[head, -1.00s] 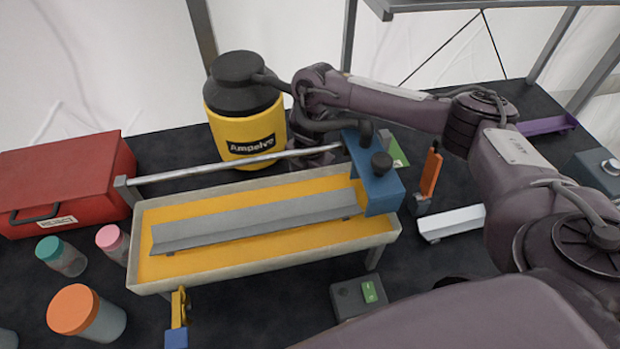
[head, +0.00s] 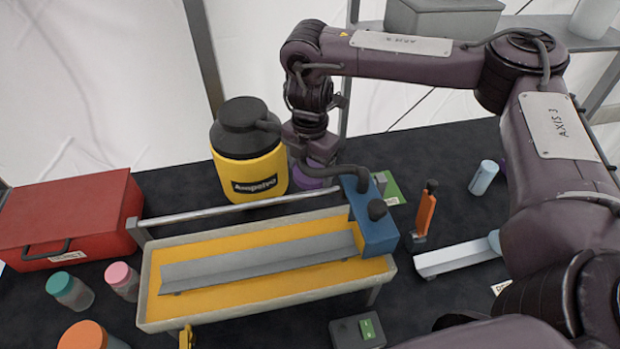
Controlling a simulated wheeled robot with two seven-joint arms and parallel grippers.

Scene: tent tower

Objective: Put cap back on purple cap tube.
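My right gripper (head: 314,158) points down behind the blue block at the back edge of the tray, beside the yellow canister. A purple round thing (head: 316,180), looking like a cap, shows right below its fingers. The blue block's hose partly hides it, and I cannot tell whether the fingers grip it or whether a tube is under it. My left gripper is not in view.
A yellow-lined tray (head: 150,318) with a grey channel and a blue block (head: 374,228) fills the middle. A yellow canister (head: 249,165), a red box (head: 70,220) and an orange upright piece (head: 426,210) stand around it. Jars with teal (head: 59,283), pink (head: 116,272) and orange (head: 82,335) caps are at left.

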